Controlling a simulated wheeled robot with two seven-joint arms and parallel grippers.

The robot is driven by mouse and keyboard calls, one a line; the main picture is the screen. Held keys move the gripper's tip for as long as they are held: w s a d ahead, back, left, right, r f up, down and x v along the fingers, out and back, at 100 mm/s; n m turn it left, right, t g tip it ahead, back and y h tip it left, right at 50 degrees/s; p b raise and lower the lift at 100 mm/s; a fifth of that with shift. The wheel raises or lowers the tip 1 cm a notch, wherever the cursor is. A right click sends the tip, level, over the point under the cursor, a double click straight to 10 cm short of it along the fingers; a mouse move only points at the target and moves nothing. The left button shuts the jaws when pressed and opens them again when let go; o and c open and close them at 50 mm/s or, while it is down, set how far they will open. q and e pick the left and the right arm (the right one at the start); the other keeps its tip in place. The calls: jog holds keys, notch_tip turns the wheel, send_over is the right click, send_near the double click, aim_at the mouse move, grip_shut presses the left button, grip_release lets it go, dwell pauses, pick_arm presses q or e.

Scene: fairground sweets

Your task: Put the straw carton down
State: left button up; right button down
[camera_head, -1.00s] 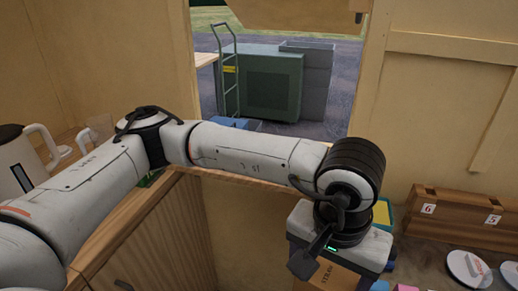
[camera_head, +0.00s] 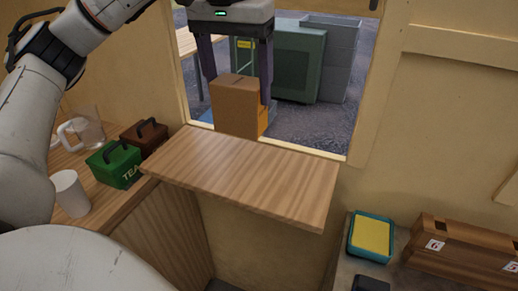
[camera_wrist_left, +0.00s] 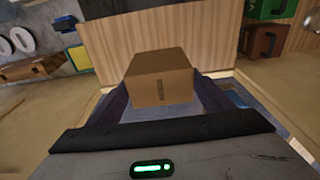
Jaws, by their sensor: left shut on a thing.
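The straw carton (camera_head: 236,108) is a brown cardboard box. My left gripper (camera_head: 238,92) is shut on it, one finger on each side, in the window opening beyond the wooden counter shelf (camera_head: 245,180). The carton looks upright, and its lower part is partly hidden by the shelf's far edge. In the left wrist view the carton (camera_wrist_left: 160,78) sits between the two dark fingers (camera_wrist_left: 160,95). My right gripper does not show.
A green tea tin (camera_head: 115,165), a brown tin (camera_head: 145,136) and a white cup (camera_head: 70,192) stand on the left counter. The shelf top is clear. A teal tray with a yellow sponge-like block (camera_head: 371,238) and a numbered wooden box (camera_head: 460,250) are at right.

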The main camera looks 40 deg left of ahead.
aim_at(237, 127)
pick_arm(q)
jog(key=shift+w+a, duration=0.1)
jog(key=shift+a, duration=0.15)
jog(key=f, duration=0.4)
jog(key=shift+s+f, duration=0.35)
jog(key=shift+w+f, duration=0.1)
jog(key=shift+f, duration=2.2)
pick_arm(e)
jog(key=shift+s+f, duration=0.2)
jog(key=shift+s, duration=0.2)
pick_arm(q)
jog(key=shift+f, duration=0.2)
jog(key=o, duration=1.2)
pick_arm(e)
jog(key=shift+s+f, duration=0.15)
